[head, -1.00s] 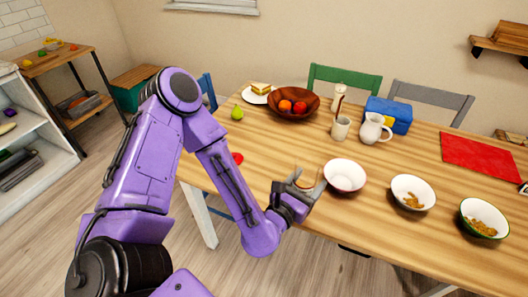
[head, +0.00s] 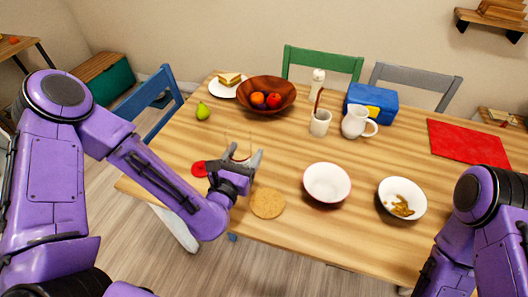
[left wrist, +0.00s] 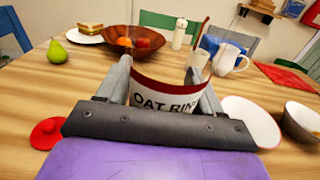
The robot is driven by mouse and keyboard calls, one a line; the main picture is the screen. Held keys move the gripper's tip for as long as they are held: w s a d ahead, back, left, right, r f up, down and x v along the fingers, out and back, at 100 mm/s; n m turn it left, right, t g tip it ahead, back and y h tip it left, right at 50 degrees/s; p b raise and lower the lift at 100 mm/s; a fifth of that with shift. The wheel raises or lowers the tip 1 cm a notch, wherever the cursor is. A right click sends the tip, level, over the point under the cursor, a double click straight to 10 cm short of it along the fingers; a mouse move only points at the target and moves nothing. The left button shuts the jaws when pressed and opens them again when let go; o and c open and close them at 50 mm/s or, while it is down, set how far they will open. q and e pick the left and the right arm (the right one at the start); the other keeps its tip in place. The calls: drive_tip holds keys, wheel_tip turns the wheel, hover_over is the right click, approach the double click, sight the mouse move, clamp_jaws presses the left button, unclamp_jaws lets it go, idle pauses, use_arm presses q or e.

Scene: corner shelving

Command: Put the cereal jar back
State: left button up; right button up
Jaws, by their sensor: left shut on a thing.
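The cereal jar is clear, with a white label reading "OAT RIN…" and a dark red band (left wrist: 165,100) in the left wrist view. In the head view the jar (head: 238,143) is only a faint outline. My left gripper (head: 243,160) is shut on it, with its fingers (left wrist: 160,88) on either side of the label. Whether its base touches the table cannot be told. A red lid (head: 200,169) lies on the table just left of the gripper; it also shows in the left wrist view (left wrist: 47,133). A round cork mat (head: 268,203) lies bare in front of the gripper. My right gripper is out of view.
An empty white bowl (head: 327,184) and a bowl with cereal (head: 402,199) stand to the right. A cup (head: 320,123), pitcher (head: 356,122), blue box (head: 372,107), fruit bowl (head: 266,95) and pear (head: 203,111) stand farther back. A red placemat (head: 467,142) lies at right.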

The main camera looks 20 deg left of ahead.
use_arm(q)
drive_tip(key=d+m+h+b, duration=0.2)
drive_tip(key=d+h+b, duration=0.15)
drive_tip(key=d, duration=0.25)
drive_tip(key=shift+g, duration=0.3)
drive_tip(key=w+a+f+p, duration=0.1)
drive_tip(key=w+f, duration=0.1)
drive_tip(key=w, duration=0.1)
drive_tip(key=w+a+f+p, duration=0.1)
drive_tip(key=w+f, duration=0.1)
drive_tip(key=w, duration=0.2)
drive_tip(key=w+a+f+p, duration=0.1)
drive_tip(key=w+a+f, duration=0.1)
drive_tip(key=w+f, duration=0.1)
drive_tip(key=shift+w, duration=0.5)
drive_tip(key=shift+w+a+f, duration=0.15)
drive_tip(key=shift+w+f, duration=0.05)
drive_tip(key=shift+f, duration=0.15)
drive_tip(key=f, duration=0.2)
drive_tip(key=w+f, duration=0.1)
drive_tip(key=f, duration=0.1)
drive_tip(key=shift+a+f, duration=0.1)
drive_tip(key=shift+a, duration=0.1)
drive_tip(key=shift+s, duration=0.1)
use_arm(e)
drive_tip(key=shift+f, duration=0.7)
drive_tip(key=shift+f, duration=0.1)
